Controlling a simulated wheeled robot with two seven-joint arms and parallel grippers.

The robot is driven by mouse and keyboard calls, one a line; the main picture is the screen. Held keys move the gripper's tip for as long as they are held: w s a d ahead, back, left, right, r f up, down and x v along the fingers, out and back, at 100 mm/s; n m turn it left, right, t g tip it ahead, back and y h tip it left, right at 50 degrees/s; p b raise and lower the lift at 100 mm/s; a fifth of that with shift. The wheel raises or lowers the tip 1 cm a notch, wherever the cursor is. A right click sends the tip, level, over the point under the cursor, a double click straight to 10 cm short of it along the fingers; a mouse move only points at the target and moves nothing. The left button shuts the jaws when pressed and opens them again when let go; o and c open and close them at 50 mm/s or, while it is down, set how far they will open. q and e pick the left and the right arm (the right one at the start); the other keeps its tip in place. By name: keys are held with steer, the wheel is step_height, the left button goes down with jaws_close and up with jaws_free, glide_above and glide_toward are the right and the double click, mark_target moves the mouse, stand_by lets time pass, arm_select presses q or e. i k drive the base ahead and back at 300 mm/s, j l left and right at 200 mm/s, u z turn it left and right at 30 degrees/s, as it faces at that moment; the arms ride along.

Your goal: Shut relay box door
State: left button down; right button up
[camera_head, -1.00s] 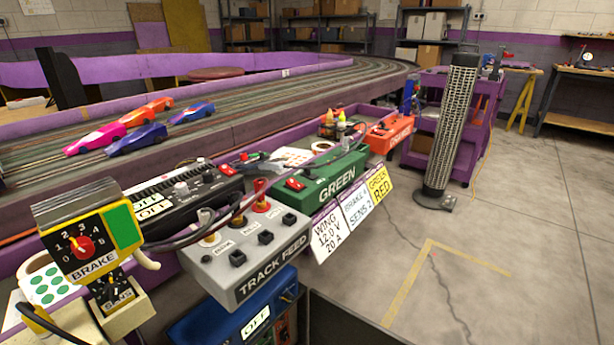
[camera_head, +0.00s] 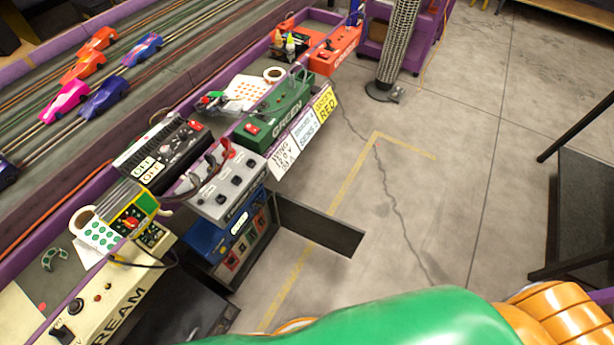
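The relay box appears to be the blue-topped box (camera_head: 203,238) low under the track's edge, below the grey track feed unit. Its front holds several red and pale parts (camera_head: 232,260). A dark door panel (camera_head: 325,228) stands swung out from the box's right side, wide open, reaching over the floor. Neither gripper's fingers show in the head view.
The grey track feed unit (camera_head: 226,187) sits above the box. A green box (camera_head: 276,112) stands farther along the purple ledge. A dark frame (camera_head: 580,210) stands at the right. The concrete floor (camera_head: 420,180) beyond the door is clear.

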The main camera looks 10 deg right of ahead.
mark_target(343, 239)
steer(key=l+u, duration=0.25)
steer(key=l, duration=0.2)
steer(key=k+l+u, duration=0.1)
steer(key=l+u, duration=0.15)
steer(key=l, duration=0.2)
steer(key=k+l+u, duration=0.25)
steer(key=l, duration=0.2)
steer(key=l+u, duration=0.25)
steer(key=l, duration=0.15)
steer(key=k+l+u, duration=0.2)
steer(key=l, duration=0.2)
steer(key=l+u, duration=0.35)
steer(key=l, duration=0.3)
steer(key=l+u, duration=0.35)
steer(key=l, duration=0.35)
steer(key=k+l+u, duration=0.1)
steer(key=l+u, duration=0.25)
steer(key=l, duration=0.3)
steer(key=l+u, duration=0.35)
steer(key=l, duration=0.3)
steer(key=j+u, duration=0.2)
steer(key=k+l, duration=0.05)
steer(key=l, duration=0.05)
